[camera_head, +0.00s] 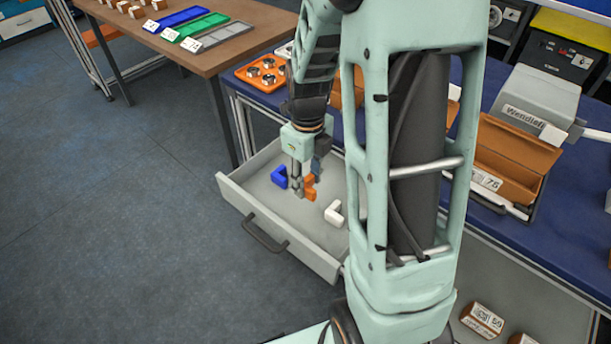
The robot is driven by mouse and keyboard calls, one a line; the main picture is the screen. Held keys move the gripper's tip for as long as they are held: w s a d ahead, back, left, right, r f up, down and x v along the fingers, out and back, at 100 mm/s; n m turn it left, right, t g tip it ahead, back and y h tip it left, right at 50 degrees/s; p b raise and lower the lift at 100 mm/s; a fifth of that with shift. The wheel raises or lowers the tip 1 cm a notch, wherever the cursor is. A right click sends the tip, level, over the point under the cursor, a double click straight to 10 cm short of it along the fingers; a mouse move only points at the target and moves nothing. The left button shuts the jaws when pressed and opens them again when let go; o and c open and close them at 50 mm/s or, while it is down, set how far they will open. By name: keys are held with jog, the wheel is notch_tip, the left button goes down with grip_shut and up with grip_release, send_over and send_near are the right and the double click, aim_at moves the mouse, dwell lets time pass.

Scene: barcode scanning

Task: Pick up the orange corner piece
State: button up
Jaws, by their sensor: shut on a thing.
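The orange corner piece (309,188) is in the open grey drawer (262,228), near its middle. My gripper (298,190) points down into the drawer and is shut on the orange corner piece. Its fingers cover the left part of the piece. Whether the piece touches the drawer floor is hard to tell. A blue corner piece (280,177) lies just left of my gripper. A white corner piece (334,213) lies to the lower right of it, apart from the gripper.
My arm hides the drawer's right side. The blue workbench (479,228) holds an orange tray with metal parts (262,74) and an orange bin (515,152). A brown table (247,45) stands behind with coloured trays. The drawer's front left floor is bare.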

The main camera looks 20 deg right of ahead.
jog(key=s+r+p, duration=0.1)
jog(key=s+r, duration=0.1)
jog(key=r, duration=0.1)
jog(key=s+r+p, duration=0.1)
jog(key=shift+a+r+p, duration=0.2)
jog(key=shift+r+p, duration=0.05)
jog(key=shift+p, duration=0.1)
jog(key=s+r+p, duration=0.3)
jog(key=s+p, duration=0.1)
jog(key=s, duration=0.4)
notch_tip(320, 180, up, 6)
jog(key=n+p, duration=0.5)
jog(key=n, duration=0.8)
send_over(310, 190)
jog(key=s+a, duration=0.2)
jog(key=w+a+r+n+p, duration=0.1)
jog(key=w+r+n+p, duration=0.1)
jog(key=n, duration=0.6)
jog(key=w+a+r+n+p, duration=0.1)
jog(key=w+r+n+p, duration=0.2)
jog(key=w+n, duration=0.4)
jog(key=shift+n+p, duration=0.5)
jog(key=shift+n, duration=0.5)
jog(key=shift+d+r, duration=0.1)
